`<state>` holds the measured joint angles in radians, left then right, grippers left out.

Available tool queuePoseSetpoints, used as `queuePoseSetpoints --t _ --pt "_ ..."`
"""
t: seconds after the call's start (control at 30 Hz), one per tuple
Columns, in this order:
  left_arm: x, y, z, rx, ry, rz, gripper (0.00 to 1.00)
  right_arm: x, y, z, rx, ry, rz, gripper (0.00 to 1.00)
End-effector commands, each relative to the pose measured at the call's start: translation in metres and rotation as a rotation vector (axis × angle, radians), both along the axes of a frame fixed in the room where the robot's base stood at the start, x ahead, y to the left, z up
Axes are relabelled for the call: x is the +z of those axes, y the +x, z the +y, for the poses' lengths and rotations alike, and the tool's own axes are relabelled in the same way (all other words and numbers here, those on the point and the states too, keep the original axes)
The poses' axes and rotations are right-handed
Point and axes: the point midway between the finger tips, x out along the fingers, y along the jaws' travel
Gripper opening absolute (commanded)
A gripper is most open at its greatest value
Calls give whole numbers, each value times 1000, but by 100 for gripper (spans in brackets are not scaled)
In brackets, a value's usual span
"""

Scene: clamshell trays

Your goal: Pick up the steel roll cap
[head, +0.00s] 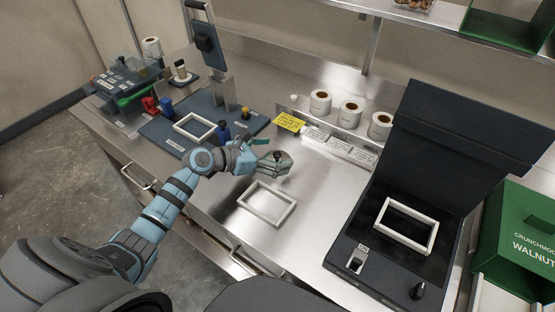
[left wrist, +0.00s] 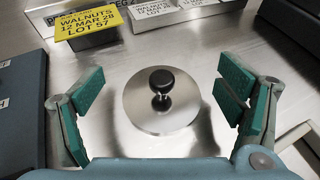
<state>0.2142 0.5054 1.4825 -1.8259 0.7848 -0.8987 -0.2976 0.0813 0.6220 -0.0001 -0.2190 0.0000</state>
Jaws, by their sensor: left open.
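The steel roll cap is a shiny round disc with a black knob, in the middle of the left wrist view (left wrist: 160,112). In the head view its dark knob (head: 277,155) shows at my left gripper (head: 274,162), which partly hides the disc. My left gripper is open, and its green-padded fingers stand on either side of the cap in the left wrist view, with clear space between pads and knob. Whether the fingers are level with the knob or above it I cannot tell. My right gripper is not in view.
A white frame (head: 267,204) lies on the steel counter in front of the cap. A yellow walnut label (head: 289,122) and white labels stand behind it. Label rolls (head: 320,102) stand at the back. An open dark machine (head: 390,235) is at right, a blue-grey platform (head: 165,138) at left.

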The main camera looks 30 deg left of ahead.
Motion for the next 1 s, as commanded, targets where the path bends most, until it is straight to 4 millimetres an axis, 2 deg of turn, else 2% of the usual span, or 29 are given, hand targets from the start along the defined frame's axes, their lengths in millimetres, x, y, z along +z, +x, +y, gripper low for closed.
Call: queuePoseSetpoints --t 0.1,0.27,0.73,0.87,1.0 --pt "-5 9 -6 -2 0 1 87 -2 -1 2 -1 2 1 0" --pt "-5 9 -6 -1 1 1 87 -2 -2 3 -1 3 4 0" --pt "-5 9 -6 -1 0 1 13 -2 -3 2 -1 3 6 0" --pt "-6 8 -5 -1 1 3 0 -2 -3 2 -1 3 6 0" --pt "-8 8 -5 -1 3 6 0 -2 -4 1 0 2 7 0"
